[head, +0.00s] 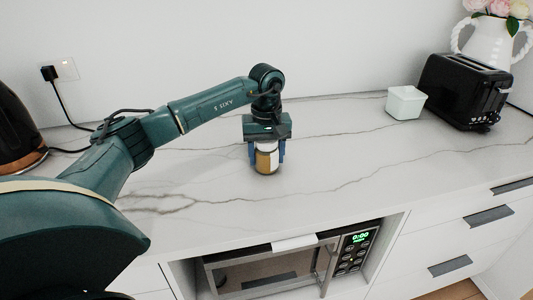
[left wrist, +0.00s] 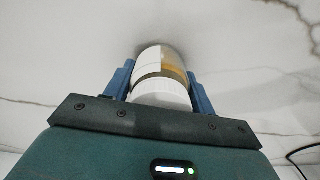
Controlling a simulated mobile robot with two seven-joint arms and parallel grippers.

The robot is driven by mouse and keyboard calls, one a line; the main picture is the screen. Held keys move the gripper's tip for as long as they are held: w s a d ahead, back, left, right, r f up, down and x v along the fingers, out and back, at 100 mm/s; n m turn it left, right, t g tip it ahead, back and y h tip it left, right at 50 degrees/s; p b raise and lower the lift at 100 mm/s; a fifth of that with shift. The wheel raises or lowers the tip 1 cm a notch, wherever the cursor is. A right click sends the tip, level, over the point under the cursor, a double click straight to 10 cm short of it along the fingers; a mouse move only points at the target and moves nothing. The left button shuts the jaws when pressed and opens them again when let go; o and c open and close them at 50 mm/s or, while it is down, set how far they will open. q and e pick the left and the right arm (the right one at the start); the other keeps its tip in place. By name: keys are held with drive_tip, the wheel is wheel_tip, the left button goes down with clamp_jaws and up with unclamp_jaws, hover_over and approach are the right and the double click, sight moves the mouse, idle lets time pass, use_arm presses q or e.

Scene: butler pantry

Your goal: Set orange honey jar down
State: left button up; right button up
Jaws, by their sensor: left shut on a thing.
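The orange honey jar (head: 268,160) is upright at the middle of the marble countertop, with a white lid and an orange and white side. My left gripper (head: 267,152) points down over it with its blue fingers on either side, shut on the jar. The jar's base appears at or very near the counter surface; I cannot tell whether it touches. In the left wrist view the jar (left wrist: 162,70) sits between the two blue fingers, white lid nearest the palm. My right gripper is not in view.
A white square container (head: 405,103), a black toaster (head: 462,90) and a white vase (head: 490,40) with flowers stand at the right. A dark kettle (head: 15,130) is at the far left. A microwave (head: 285,270) sits below the counter's front edge. The counter around the jar is clear.

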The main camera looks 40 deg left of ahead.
use_arm(q)
drive_tip(key=o, duration=1.2)
drive_tip(key=shift+f, duration=0.1)
